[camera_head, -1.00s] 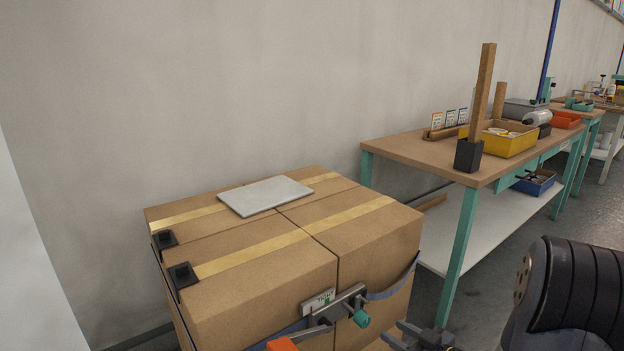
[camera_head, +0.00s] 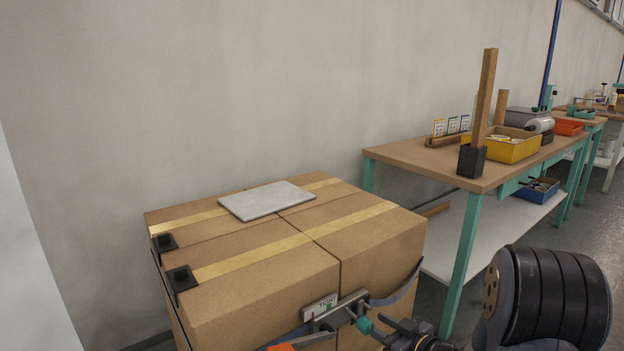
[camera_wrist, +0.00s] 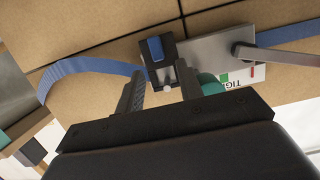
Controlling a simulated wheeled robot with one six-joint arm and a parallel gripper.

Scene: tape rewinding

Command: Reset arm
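A ratchet buckle (camera_head: 340,309) sits on the front of the strapped cardboard boxes (camera_head: 260,262), with a label reading "TIGHT" in part. It also shows in the wrist view (camera_wrist: 215,52), with a teal knob (camera_wrist: 211,84) partly behind my right finger. The knob shows in the head view too (camera_head: 364,325). A blue strap (camera_wrist: 92,68) runs into the buckle. My gripper (camera_wrist: 161,78) is open, its two fingers apart with nothing clamped between them. In the head view my gripper (camera_head: 384,329) is close beside the knob; whether it touches cannot be told.
A grey panel (camera_head: 267,200) lies on the boxes. To the right stands a workbench (camera_head: 420,160) with a yellow bin (camera_head: 510,151) and an upright wooden post (camera_head: 485,95). A wall rises behind. Floor shows at the right.

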